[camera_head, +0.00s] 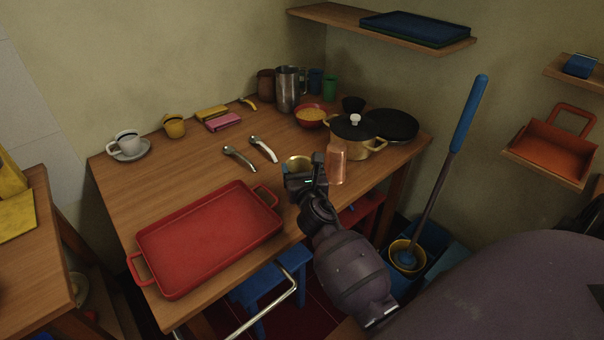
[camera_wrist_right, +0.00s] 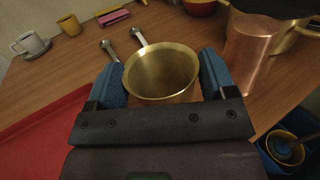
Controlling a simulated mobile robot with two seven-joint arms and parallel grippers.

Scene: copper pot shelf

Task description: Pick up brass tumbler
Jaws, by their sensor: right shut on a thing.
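The brass tumbler (camera_wrist_right: 161,74) is a gold-coloured open cup, seen from above in the right wrist view. It stands between the two blue-padded fingers of my right gripper (camera_wrist_right: 162,80), which is shut on it. In the head view the tumbler (camera_head: 296,163) shows as a gold rim behind my right gripper (camera_head: 306,172), near the front edge of the wooden table; its lower part is hidden. I cannot tell whether its base touches the table. My left gripper is not in view.
A copper cup (camera_head: 337,162) stands close to the right of the gripper. A red tray (camera_head: 208,238) lies to the left. Two metal utensils (camera_head: 262,149) lie behind. A lidded pot (camera_head: 357,137) and a red bowl (camera_head: 310,116) stand farther back. The table's middle left is clear.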

